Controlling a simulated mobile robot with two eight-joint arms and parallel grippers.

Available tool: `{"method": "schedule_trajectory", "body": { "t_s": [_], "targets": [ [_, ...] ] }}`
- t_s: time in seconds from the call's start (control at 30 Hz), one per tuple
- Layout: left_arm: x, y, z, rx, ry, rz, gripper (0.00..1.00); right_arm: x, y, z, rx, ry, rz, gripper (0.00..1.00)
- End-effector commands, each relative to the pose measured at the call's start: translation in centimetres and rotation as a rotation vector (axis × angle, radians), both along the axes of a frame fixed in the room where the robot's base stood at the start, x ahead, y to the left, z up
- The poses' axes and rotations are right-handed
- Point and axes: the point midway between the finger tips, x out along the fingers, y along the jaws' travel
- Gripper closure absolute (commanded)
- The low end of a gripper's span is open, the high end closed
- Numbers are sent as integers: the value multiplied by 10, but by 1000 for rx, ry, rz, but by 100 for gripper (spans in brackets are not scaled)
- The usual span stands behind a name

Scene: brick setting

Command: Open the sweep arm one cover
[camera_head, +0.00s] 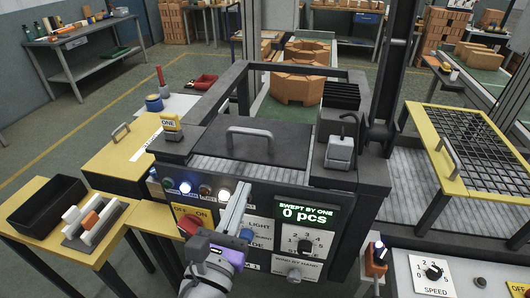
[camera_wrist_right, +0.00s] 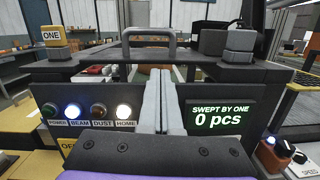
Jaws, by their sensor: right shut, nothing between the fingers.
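The sweep arm one cover (camera_head: 275,147) is a dark flat plate on the machine top, lying level. Its grey arched handle (camera_head: 251,130) stands on it and also shows in the wrist view (camera_wrist_right: 148,33). A yellow block marked ONE (camera_head: 171,124) sits at the machine's left corner. My right gripper (camera_head: 243,188) is shut and empty in front of the control panel, below and nearer than the handle, not touching it. In the wrist view its fingers (camera_wrist_right: 159,75) are together, pointing up just right of the handle's middle. My left gripper is not in view.
The panel display (camera_head: 302,214) reads SWEPT BY ONE 0 pcs. A grey clamp-like part (camera_head: 340,150) stands right of the cover. A yellow-framed mesh guard (camera_head: 475,152) is at the right. A yellow side table (camera_head: 50,240) holds a black bin at the left.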

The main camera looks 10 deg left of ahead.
Motion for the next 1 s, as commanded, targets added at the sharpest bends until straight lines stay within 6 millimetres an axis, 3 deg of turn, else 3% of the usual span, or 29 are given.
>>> {"method": "schedule_trajectory", "body": {
  "t_s": [0.03, 0.17, 0.7, 1.0],
  "targets": [
    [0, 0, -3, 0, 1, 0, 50, -6, 11, 5, -31, -28, 16, 100],
    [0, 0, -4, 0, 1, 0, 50, -5, 18, 14, -65, -60, 24, 100],
    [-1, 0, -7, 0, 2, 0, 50, 78, 13, 30, -63, -57, 21, 100],
    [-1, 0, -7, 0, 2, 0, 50, 89, 13, 32, -62, -56, 23, 100]
  ]
}}
